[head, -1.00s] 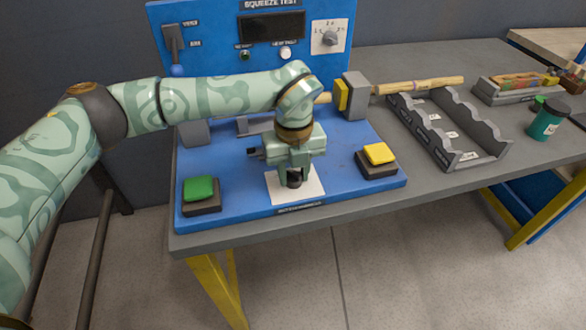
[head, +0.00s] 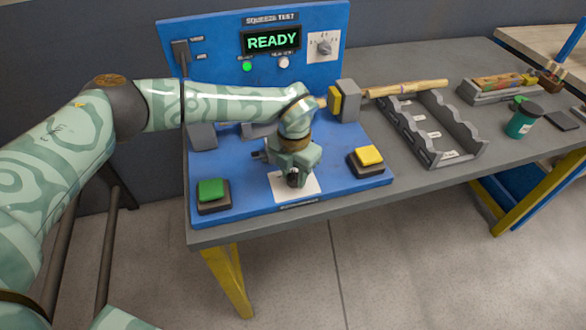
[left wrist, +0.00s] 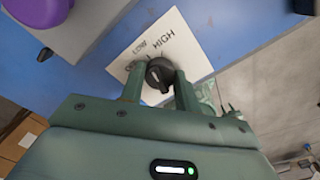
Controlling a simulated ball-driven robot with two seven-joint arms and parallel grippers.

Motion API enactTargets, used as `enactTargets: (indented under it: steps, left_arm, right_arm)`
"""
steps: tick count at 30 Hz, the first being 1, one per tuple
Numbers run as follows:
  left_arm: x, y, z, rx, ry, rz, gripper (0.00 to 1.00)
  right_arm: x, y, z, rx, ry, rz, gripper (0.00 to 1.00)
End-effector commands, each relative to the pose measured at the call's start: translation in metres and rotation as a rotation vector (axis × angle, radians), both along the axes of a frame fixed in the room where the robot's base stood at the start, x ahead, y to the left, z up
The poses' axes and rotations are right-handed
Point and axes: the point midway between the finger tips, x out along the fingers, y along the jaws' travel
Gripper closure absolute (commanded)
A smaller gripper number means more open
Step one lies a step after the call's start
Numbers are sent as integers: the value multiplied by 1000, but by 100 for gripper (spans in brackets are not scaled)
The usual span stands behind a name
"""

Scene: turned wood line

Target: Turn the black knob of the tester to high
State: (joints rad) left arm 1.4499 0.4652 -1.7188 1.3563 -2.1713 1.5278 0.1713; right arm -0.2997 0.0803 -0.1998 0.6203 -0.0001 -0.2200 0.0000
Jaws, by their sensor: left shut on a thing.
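The black knob (left wrist: 159,74) sits on a white plate (left wrist: 186,45) with printed labels; HIGH and LOW can be read, and a third label is partly hidden by a finger. My left gripper (head: 292,180) is over the plate at the front of the blue tester (head: 240,203). In the left wrist view my left gripper (left wrist: 159,88) has its fingers on either side of the knob, shut on it. A pale mark shows on the knob, but which label it points to is unclear. The tester's display (head: 271,40) reads READY. My right gripper is not in view.
A green button (head: 211,189) and a yellow button (head: 369,156) flank the plate. A grey dial (head: 324,47) is on the upright panel. A grey notched rack (head: 432,130) with a wooden piece (head: 405,89) stands to the right, near a green jar (head: 522,121).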

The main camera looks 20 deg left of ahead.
Motion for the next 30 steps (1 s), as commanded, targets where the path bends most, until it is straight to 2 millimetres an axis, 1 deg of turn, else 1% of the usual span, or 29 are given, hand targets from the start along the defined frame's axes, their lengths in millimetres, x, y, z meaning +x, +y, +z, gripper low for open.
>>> enactTargets:
  steps: [1,3,15,21,30]
  left_arm:
    - [0,0,4,1,-3,-41,91]
    - [0,0,4,0,-3,-107,91]
    - [1,0,2,0,-2,-421,91]
    - [1,0,1,0,-2,-513,91]
    - [1,0,1,1,-2,-568,91]
  right_arm:
    - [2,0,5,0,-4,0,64]
    - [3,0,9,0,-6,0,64]
    - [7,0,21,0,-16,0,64]
    - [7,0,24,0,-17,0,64]
    - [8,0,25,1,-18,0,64]
